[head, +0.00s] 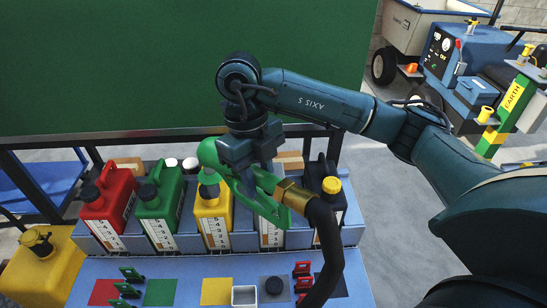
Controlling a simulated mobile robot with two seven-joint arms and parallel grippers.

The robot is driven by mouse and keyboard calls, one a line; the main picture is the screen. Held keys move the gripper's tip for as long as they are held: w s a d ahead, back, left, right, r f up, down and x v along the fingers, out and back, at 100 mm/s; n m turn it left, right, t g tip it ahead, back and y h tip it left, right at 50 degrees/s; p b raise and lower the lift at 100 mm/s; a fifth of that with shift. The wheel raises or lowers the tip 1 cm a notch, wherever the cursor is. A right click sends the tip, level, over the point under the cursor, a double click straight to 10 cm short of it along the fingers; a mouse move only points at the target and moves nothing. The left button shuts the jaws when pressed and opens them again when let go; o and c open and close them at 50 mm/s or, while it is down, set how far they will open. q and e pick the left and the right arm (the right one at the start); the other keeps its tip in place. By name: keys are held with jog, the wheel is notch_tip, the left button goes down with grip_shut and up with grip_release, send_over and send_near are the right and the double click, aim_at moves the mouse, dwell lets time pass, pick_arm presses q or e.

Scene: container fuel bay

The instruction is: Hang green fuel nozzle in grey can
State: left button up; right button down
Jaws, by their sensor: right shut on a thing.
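My right gripper (250,165) is shut on the green fuel nozzle (270,190) and holds it above the row of cans. A brass fitting (290,195) joins the nozzle to a thick black hose that hangs down to the right. The nozzle's curved green spout (208,155) points down over the top of the yellow can (212,222); I cannot tell whether it touches. The grey can (271,238) stands just right of the yellow one, with its label partly visible and its top hidden behind the nozzle and gripper. My left gripper is out of view.
A red can (108,205) and a green can (160,210) stand left, a black can (328,208) right.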

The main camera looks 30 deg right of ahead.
jog(key=m, duration=0.1)
jog(key=d+r+m, duration=0.1)
jog(key=m, duration=0.2)
jog(key=shift+d+r+y, duration=0.2)
jog(key=shift+d+y, duration=0.15)
jog(key=shift+y, duration=0.05)
pick_arm(q)
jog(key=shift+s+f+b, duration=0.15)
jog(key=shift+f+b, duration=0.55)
jog(key=shift+b, duration=0.6)
pick_arm(e)
jog(key=shift+d+f+m+y, duration=0.15)
jog(key=shift+d+f+m, duration=0.1)
jog(key=shift+f+m, duration=0.5)
jog(key=shift+d+f+m+y, duration=0.1)
jog(key=shift+d+f+m, duration=0.1)
jog(key=shift+f+m, duration=0.5)
jog(key=shift+d+f+m+y, duration=0.15)
jog(key=shift+d+f+m, duration=0.1)
jog(key=shift+f+m, duration=0.5)
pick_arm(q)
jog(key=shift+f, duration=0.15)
pick_arm(e)
jog(key=shift+f, duration=0.15)
pick_arm(q)
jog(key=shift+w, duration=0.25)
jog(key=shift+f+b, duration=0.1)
jog(key=shift+b, duration=0.2)
pick_arm(e)
jog(key=shift+f, duration=0.15)
